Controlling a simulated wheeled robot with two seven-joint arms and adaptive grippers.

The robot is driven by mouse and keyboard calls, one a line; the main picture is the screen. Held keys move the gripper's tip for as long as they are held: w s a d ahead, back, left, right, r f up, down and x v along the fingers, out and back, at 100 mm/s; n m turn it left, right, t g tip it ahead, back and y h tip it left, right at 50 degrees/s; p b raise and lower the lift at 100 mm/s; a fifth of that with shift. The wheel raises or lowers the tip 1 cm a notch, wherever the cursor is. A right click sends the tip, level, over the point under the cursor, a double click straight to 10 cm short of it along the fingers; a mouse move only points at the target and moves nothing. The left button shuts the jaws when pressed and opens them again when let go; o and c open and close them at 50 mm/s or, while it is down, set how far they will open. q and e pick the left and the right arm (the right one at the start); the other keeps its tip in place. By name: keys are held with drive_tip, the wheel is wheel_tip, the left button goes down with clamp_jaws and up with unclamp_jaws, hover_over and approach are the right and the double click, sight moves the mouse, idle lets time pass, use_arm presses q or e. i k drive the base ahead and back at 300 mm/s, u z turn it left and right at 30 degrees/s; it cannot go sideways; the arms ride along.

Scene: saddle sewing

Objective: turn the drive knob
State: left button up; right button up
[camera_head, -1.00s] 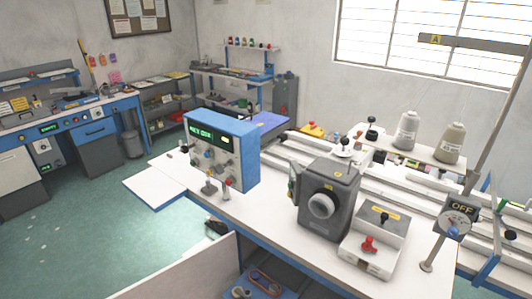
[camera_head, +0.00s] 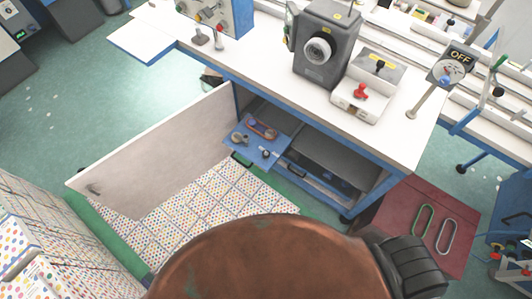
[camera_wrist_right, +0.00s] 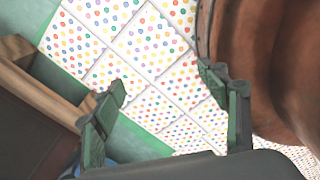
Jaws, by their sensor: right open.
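A dark grey machine box (camera_head: 325,57) stands on the white bench in the head view, with a round pale grey knob (camera_head: 318,50) on its front. I cannot tell for certain that this is the drive knob. A dial (camera_head: 447,73) under an OFF sign is on a post to its right. A blue control box (camera_head: 222,14) with small knobs is cut off at the top. My right gripper (camera_wrist_right: 170,88) is open and empty in the right wrist view, above a dotted floor covering, away from the knobs. Neither gripper shows in the head view.
A switch box with a red knob (camera_head: 361,91) sits beside the machine. Below the bench, a cabinet door (camera_head: 150,160) stands open and a blue drawer (camera_head: 270,153) is pulled out. A dark red mat (camera_head: 405,215) lies at right. Dotted boxes (camera_head: 35,250) stand lower left.

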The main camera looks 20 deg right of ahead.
sight(266, 155)
drive_tip(key=z, duration=0.05)
drive_tip(key=k, duration=1)
drive_tip(key=u, duration=0.6)
drive_tip(key=i, duration=0.55)
drive_tip(key=z, duration=0.05)
